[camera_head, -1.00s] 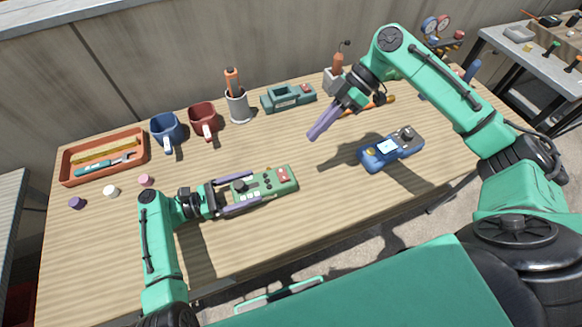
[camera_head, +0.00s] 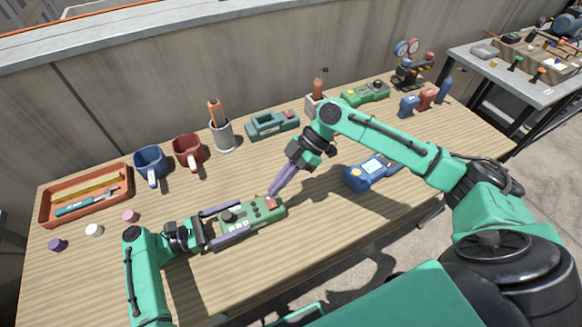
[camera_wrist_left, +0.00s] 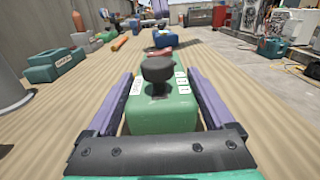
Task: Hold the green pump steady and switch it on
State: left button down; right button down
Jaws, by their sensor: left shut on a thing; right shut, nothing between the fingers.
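The green pump (camera_head: 255,212) lies on the wooden table with a black knob, small buttons and a red switch (camera_head: 271,203) at its right end. My left gripper (camera_head: 240,219) is shut on its body, one purple finger along each long side. In the left wrist view the pump (camera_wrist_left: 160,118) sits between both fingers, its black knob (camera_wrist_left: 157,70) facing me. My right gripper (camera_head: 273,192) is shut and empty. Its tips point down just above and behind the red switch; whether they touch it I cannot tell.
Behind are a teal device (camera_head: 271,125), a cup with an orange tool (camera_head: 223,136), red (camera_head: 187,150) and blue mugs (camera_head: 150,162). An orange tray (camera_head: 45,213) is at left. The front table strip is clear.

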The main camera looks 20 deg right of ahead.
aim_at(266, 204)
jog(key=shift+s+f, duration=0.15)
jog(key=shift+f, duration=0.9)
jog(key=shift+s+f, duration=0.15)
jog(key=shift+f, duration=0.85)
jog(key=shift+s+f, duration=0.1)
jog(key=shift+f, duration=0.2)
jog(key=shift+w+a+r, duration=0.1)
jog(key=shift+w+r, duration=0.15)
jog(key=shift+w, duration=0.55)
